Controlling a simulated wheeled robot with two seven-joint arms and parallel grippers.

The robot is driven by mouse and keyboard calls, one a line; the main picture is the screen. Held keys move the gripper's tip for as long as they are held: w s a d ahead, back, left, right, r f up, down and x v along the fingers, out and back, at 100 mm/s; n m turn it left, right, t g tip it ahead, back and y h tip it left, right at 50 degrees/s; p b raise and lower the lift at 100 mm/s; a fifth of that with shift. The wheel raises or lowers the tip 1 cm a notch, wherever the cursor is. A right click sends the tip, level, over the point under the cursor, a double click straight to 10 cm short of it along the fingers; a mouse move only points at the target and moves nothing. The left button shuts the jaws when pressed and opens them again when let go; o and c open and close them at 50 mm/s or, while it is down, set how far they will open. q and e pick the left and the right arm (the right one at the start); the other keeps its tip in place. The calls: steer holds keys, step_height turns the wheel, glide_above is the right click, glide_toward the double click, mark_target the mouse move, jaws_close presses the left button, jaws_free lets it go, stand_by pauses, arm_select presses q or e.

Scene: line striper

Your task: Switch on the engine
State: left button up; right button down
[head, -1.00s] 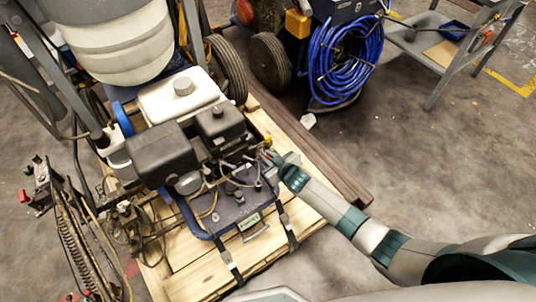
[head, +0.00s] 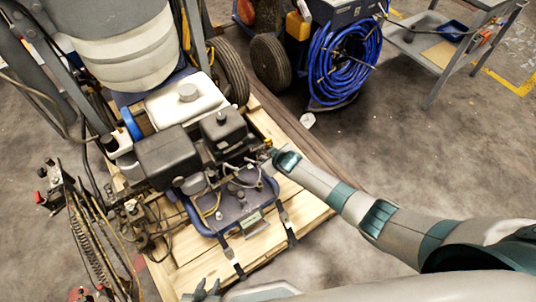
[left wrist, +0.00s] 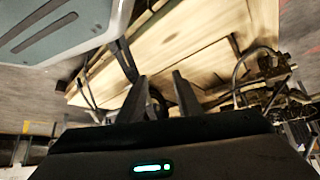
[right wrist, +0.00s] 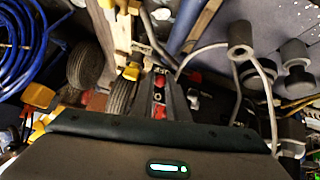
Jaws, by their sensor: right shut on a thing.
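The engine (head: 168,155) is a dark block with a white tank (head: 185,102), on the blue-framed striper strapped to a wooden pallet (head: 195,272). My right gripper (head: 262,160) reaches in from the right to the engine's right side. In the right wrist view its fingers (right wrist: 163,95) are close together around a small red part (right wrist: 159,83). The fingers hide much of that part, so I cannot tell its setting. My left gripper (head: 207,289) is at the bottom edge of the head view. In the left wrist view its fingers (left wrist: 159,95) are apart with nothing between them.
A yellow cap (right wrist: 131,72) is close to my right fingers. Hoses and cables (head: 90,235) lie left of the engine. A blue hose coil (head: 345,60) and a grey cart (head: 440,45) stand behind. The floor (head: 420,150) at right is clear.

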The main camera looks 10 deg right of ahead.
steer(key=shift+w+r, duration=0.1)
steer(key=shift+r, duration=0.1)
arm_select(q)
steer(key=shift+s+a+f+g+p, duration=0.15)
steer(key=shift+s+a+f+p, duration=0.05)
steer(key=shift+s, duration=0.3)
steer(key=shift+s+a+f+g+p, duration=0.15)
steer(key=shift+s+f, duration=0.05)
steer(key=shift+s, duration=0.3)
arm_select(e)
steer(key=shift+g, duration=0.4)
steer(key=c, duration=1.9)
jaws_free()
